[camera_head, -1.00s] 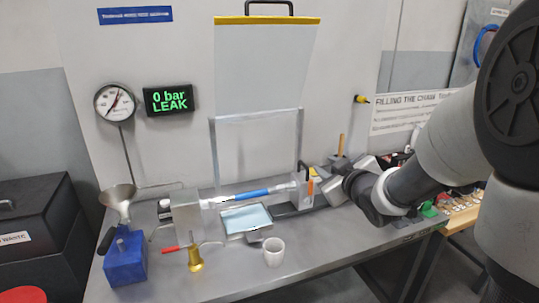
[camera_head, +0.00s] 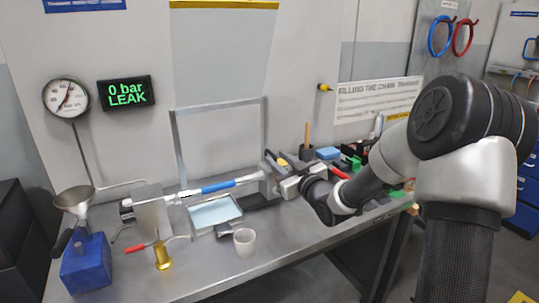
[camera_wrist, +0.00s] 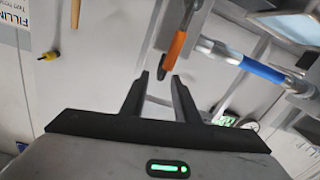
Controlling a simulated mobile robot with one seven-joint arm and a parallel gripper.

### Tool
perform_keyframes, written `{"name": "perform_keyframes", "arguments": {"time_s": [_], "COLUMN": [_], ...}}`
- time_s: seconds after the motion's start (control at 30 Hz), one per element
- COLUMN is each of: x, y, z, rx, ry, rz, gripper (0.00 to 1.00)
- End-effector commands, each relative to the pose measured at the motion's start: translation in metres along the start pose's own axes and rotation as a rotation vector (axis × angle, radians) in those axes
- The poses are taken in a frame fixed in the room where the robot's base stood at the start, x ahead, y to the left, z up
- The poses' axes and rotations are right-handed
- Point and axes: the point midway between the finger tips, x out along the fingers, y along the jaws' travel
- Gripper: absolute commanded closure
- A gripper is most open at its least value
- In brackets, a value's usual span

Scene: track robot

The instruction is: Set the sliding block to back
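The sliding block (camera_head: 266,184) is a small grey block at the right end of the blue-banded tube (camera_head: 217,187) on the bench. It is partly hidden behind my gripper (camera_head: 276,163), which is close beside it on the right. In the wrist view my gripper's two dark fingers (camera_wrist: 159,88) are apart with nothing between them. A lever with an orange grip (camera_wrist: 174,50) is just ahead of the fingertips, and no contact shows. The blue tube also shows in the wrist view (camera_wrist: 258,68), to the right of the lever.
A tray (camera_head: 214,214) and a white cup (camera_head: 244,242) stand in front of the tube. A raised clear guard frame (camera_head: 178,150) stands behind. The front bench strip is clear.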

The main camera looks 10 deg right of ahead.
Motion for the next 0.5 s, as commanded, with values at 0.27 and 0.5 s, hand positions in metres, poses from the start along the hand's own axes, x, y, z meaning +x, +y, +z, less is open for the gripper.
{"name": "perform_keyframes", "arguments": {"time_s": [0.27,0.5], "x": [0.047,0.06], "y": [0.0,0.0], "z": [0.001,0.0], "rx": [0.001,0.0], "ry": [0.001,-0.001], "rz": [0.0,0.0], "gripper": [0.72,0.72]}}
